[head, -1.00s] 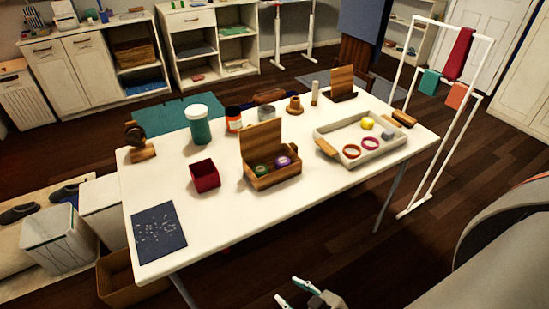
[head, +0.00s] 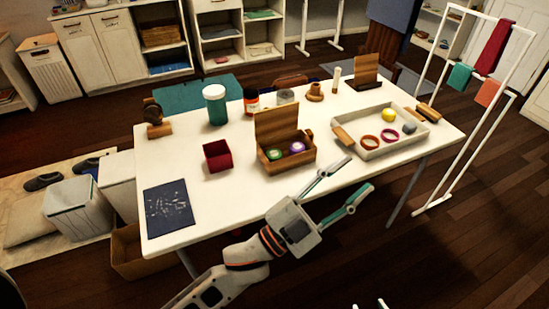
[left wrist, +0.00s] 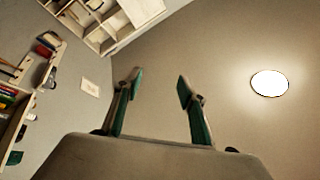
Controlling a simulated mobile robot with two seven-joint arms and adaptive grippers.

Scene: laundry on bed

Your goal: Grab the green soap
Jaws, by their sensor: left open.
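The green soap (head: 274,154) is a small round piece inside an open wooden box (head: 287,167) on the white table, beside a purple round piece (head: 297,147). The box lid stands up at the back. My left gripper (head: 358,174) is open and empty over the table's front edge, right of the box and apart from it. In the left wrist view my left gripper (left wrist: 159,82) has its fingers spread with nothing between them, and the soap is not seen there. Two small pale tips, probably my right gripper (head: 370,305), barely show at the bottom edge.
On the white table (head: 235,205), a tray (head: 400,142) with rings and a yellow ball lies right of the box. A red box (head: 217,156), a teal jar (head: 215,105) and a dark blue sheet (head: 168,207) are to the left. A drying rack (head: 470,120) stands right.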

